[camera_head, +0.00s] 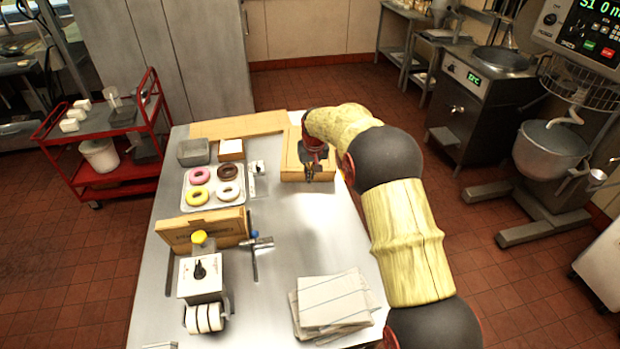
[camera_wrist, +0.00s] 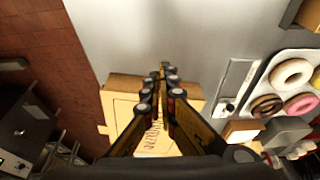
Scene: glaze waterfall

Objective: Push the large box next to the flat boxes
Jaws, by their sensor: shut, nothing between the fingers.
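A brown cardboard box (camera_head: 290,168), likely the large box, lies at the far right of the steel table. It also shows in the wrist view with dark print on top (camera_wrist: 122,108). My gripper (camera_head: 310,178) is shut and empty, pointing down at the box's near side. In the wrist view, the fingertips (camera_wrist: 164,72) reach the box's near edge; I cannot tell whether they touch it. A stack of pale, flat pieces (camera_head: 332,302), likely the flat boxes, lies at the table's near right, apart from the box. My arm hides the box's right part.
Bare steel tabletop (camera_head: 310,230) lies between the box and the stack. To the left are a tray of doughnuts (camera_head: 213,186), an open brown carton (camera_head: 200,232) and a dispenser (camera_head: 200,278). Flat cardboard (camera_head: 235,126) lies at the back. The table's right edge runs under my arm.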

